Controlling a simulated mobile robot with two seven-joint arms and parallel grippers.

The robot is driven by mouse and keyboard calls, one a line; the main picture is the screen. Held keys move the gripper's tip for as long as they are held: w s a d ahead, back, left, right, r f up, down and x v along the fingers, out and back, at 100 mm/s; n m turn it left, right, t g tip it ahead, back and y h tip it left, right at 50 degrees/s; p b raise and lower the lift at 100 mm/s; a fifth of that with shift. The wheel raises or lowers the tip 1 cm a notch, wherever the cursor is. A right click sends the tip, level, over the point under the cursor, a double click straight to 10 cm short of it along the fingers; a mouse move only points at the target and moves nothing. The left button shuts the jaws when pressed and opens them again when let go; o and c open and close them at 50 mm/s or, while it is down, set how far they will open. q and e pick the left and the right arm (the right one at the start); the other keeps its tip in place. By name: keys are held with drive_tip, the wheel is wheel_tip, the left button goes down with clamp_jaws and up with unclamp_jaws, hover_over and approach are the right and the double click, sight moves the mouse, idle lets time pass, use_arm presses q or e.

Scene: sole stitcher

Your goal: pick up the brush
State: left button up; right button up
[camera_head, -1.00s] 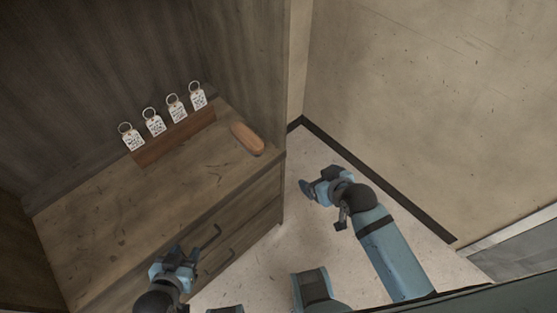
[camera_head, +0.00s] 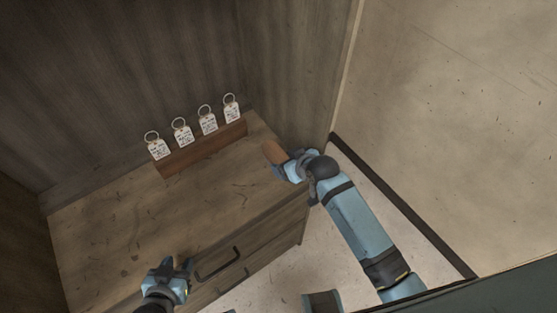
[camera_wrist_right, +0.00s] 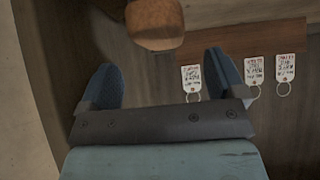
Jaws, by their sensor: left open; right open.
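The brush (camera_head: 273,152) has a brown wooden back and lies at the right end of the wooden cabinet top, partly hidden by my right gripper in the head view. My right gripper (camera_head: 284,168) is at its near end. In the right wrist view the brush (camera_wrist_right: 155,22) shows at the top, ahead of and between the two spread fingers of the right gripper (camera_wrist_right: 162,78), with nothing held. My left gripper (camera_head: 174,268) is open and empty near the cabinet's front edge at the lower left.
A wooden block (camera_head: 203,150) with several tagged key rings stands at the back of the cabinet top (camera_head: 150,215). A side panel (camera_head: 300,75) rises close to the brush on the right. Drawers with dark handles (camera_head: 217,264) are at the front. The middle of the top is clear.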

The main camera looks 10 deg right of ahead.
sight(280, 158)
drive_tip(key=x, duration=0.7)
drive_tip(key=shift+w+a, duration=0.1)
drive_tip(key=shift+w, duration=0.1)
drive_tip(key=c, duration=1.1)
